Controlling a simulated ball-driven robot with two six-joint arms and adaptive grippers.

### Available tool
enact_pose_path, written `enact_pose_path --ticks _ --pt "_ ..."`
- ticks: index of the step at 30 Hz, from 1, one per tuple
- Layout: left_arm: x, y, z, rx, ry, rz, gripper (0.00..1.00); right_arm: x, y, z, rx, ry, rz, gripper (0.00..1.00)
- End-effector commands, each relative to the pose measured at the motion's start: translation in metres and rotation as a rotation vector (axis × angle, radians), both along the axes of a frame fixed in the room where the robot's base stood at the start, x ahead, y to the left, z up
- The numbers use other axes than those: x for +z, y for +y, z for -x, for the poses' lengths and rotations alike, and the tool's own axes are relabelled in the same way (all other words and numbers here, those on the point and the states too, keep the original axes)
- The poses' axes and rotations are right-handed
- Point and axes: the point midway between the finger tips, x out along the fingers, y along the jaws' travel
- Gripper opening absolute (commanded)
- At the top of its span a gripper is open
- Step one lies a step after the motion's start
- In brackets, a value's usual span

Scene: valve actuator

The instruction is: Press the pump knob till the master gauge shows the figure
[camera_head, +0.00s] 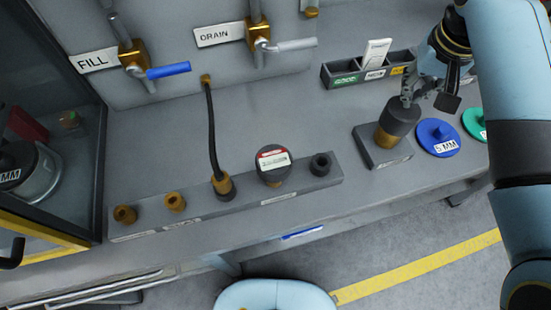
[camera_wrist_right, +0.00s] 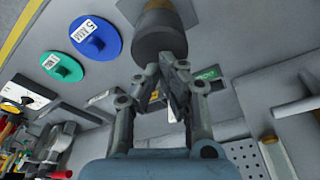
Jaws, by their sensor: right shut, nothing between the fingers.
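The pump knob (camera_head: 402,117) is a dark grey cylinder on a brass stem, set on a grey block (camera_head: 371,153) at the right of the bench. It also shows at the top of the right wrist view (camera_wrist_right: 158,34). My right gripper (camera_head: 407,97) is shut and empty, with its fingertips (camera_wrist_right: 174,58) at the knob's top; they look in contact, but I cannot tell for sure. The master gauge (camera_head: 272,158) is a round dark dial with a red and white face on the grey manifold strip. Its figure is too small to read. My left gripper is not in view.
A blue disc (camera_head: 437,137) marked 5 MM and a green disc (camera_head: 473,122) lie right of the knob. A small labelled tray (camera_head: 340,78) stands behind it. A black hose (camera_head: 212,130) runs to the manifold. FILL and DRAIN valves (camera_head: 134,60) are at the back.

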Motion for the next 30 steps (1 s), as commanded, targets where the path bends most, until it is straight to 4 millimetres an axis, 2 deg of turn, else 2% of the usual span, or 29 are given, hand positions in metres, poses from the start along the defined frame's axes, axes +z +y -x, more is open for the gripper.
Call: enact_pose_path --ticks 17,30 --pt "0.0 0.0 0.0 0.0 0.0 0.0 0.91 -0.001 0.0 0.0 0.0 0.0 0.0 0.0" --pt "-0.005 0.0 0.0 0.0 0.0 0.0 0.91 -0.013 0.0 0.0 0.0 0.0 0.0 0.0"
